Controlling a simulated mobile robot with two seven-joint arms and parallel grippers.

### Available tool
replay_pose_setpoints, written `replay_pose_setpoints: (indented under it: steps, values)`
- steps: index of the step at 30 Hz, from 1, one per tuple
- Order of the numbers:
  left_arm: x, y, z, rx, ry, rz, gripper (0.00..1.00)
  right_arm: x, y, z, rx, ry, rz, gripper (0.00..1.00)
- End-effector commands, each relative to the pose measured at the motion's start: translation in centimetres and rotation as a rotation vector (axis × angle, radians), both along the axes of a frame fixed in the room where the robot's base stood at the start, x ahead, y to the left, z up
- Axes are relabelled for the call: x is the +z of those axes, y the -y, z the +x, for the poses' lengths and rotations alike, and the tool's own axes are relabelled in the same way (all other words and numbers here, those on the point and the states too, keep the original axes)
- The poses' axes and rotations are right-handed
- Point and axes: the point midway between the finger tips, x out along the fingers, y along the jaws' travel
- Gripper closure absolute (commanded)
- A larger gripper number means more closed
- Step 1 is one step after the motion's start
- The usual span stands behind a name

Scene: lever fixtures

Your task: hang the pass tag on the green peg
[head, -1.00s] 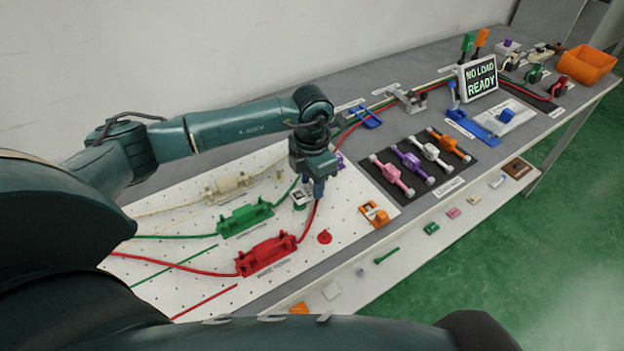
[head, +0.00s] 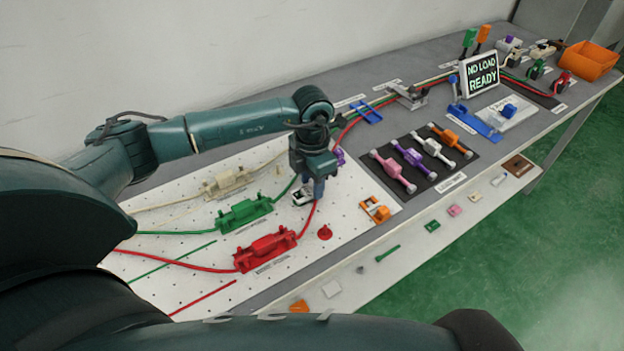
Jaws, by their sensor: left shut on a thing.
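My left gripper (head: 314,192) points down over the white pegboard (head: 340,207), near its right side. It is shut on the pass tag (head: 301,197), a small white piece with dark marking that shows beside the fingers. I cannot make out the green peg; the gripper and tag may cover it. I cannot tell whether the tag touches a peg. A red peg (head: 324,233) stands on the board just in front of the gripper. My right gripper is out of view.
Green (head: 245,213), red (head: 265,252) and cream (head: 228,182) cable fixtures lie left of the gripper, with cables running close by. An orange fixture (head: 375,209) stands to the right. Beyond it is a dark mat (head: 402,160) with several coloured levers.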

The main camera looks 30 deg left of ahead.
Motion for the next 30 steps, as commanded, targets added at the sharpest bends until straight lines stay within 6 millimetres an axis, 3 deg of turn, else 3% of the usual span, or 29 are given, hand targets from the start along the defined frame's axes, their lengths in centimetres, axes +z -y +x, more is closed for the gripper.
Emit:
replay_pose_setpoints:
  steps: [30]
  values:
    - [-1.2,0.0,0.0,0.0,0.001,-0.001,0.86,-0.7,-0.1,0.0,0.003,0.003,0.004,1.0]
